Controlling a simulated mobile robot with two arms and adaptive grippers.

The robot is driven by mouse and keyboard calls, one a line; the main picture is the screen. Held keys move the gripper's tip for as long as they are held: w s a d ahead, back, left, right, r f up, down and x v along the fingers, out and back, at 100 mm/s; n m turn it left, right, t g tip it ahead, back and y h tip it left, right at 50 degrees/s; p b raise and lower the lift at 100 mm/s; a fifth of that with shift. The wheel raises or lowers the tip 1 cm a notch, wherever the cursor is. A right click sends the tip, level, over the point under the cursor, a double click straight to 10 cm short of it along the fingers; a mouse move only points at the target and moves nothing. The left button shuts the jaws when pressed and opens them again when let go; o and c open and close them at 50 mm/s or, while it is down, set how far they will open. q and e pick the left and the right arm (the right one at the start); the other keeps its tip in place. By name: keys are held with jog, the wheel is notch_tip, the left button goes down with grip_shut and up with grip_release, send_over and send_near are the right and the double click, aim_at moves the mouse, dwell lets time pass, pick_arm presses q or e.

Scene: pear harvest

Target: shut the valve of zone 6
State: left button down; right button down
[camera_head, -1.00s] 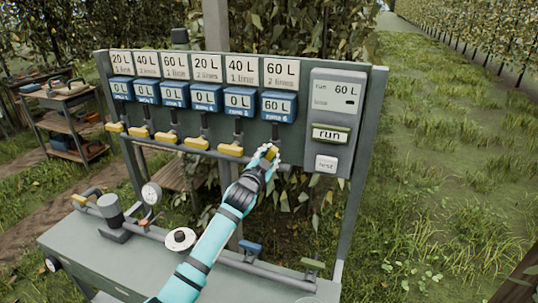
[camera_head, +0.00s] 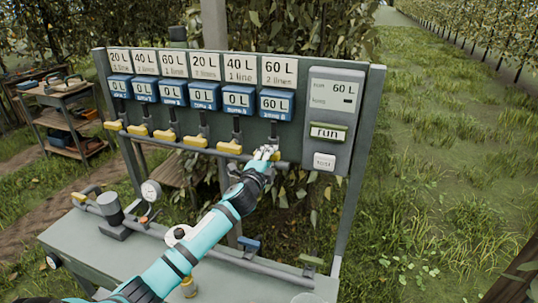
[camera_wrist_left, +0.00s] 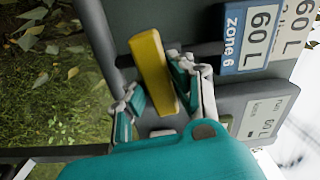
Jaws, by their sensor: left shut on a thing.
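The zone 6 valve is the rightmost in the row under the panel. Its yellow handle (camera_wrist_left: 153,70) shows in the left wrist view between my finger pads. In the head view my gripper mostly hides it. My left gripper (camera_head: 265,153) is shut on this handle, with a finger on each side (camera_wrist_left: 160,98). The blue zone 6 meter (camera_head: 277,104) above it reads 60 L, and its card (camera_head: 279,71) says 60 L, 2 lines. My right gripper is not in view.
Several other yellow valve handles (camera_head: 229,147) line the pipe to the left, close to my gripper. A grey bench (camera_head: 75,240) with pipes and a gauge (camera_head: 151,190) stands below. Open grass lies right.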

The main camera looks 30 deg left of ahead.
pick_arm(q)
jog(key=shift+f+m, duration=0.1)
jog(key=shift+m, duration=0.8)
jog(key=c, duration=1.1)
grip_release()
jog(key=v, duration=1.2)
jog(key=shift+f, duration=0.15)
